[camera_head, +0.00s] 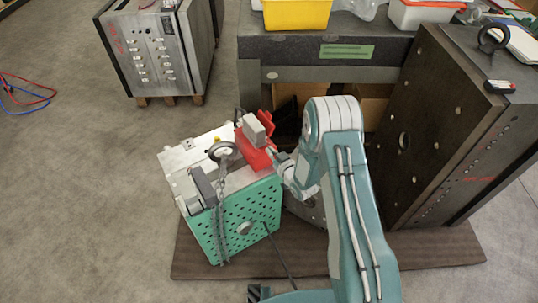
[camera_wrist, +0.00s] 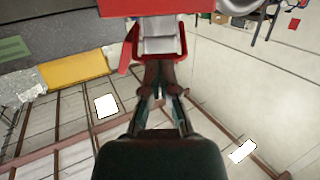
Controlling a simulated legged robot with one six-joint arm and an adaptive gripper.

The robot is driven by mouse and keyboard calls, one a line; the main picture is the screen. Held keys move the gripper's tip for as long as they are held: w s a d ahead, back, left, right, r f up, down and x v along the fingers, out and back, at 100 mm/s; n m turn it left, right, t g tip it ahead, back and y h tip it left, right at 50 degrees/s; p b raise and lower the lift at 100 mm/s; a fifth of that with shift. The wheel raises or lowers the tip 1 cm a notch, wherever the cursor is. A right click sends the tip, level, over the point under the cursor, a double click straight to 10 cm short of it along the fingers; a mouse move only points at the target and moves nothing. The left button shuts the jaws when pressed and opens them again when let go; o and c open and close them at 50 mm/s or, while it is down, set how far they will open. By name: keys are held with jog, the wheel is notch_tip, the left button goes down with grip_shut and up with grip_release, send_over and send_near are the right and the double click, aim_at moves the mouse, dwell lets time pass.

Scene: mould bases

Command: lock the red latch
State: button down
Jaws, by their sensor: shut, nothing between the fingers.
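The red latch (camera_head: 254,157) sits on the right top edge of a mould base (camera_head: 238,210) with a green perforated side, and has a grey block in it. In the wrist view the red latch (camera_wrist: 160,8) fills the top middle, with a grey piece framed by red below. My gripper (camera_head: 276,157) is at the right side of the latch, with its fingers pointing at it. In the wrist view my gripper (camera_wrist: 158,68) is shut and empty, its fingertips right at the lower red part. I cannot tell whether they touch it.
A ring (camera_head: 222,151) and a chain (camera_head: 220,225) are on the mould base, left of the latch. A tall dark mould plate (camera_head: 440,140) stands close on the right. A workbench (camera_head: 285,50) is behind.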

jog(key=shift+w+a+r, duration=0.2)
jog(key=shift+w+r, duration=0.15)
jog(key=shift+r, duration=0.15)
dwell(0.3)
jog(key=shift+w+a+r, duration=0.45)
jog(key=shift+w+r, duration=0.05)
jog(key=shift+w, duration=0.25)
dwell(0.5)
jog(key=shift+v, duration=2.55)
jog(key=shift+r, duration=0.1)
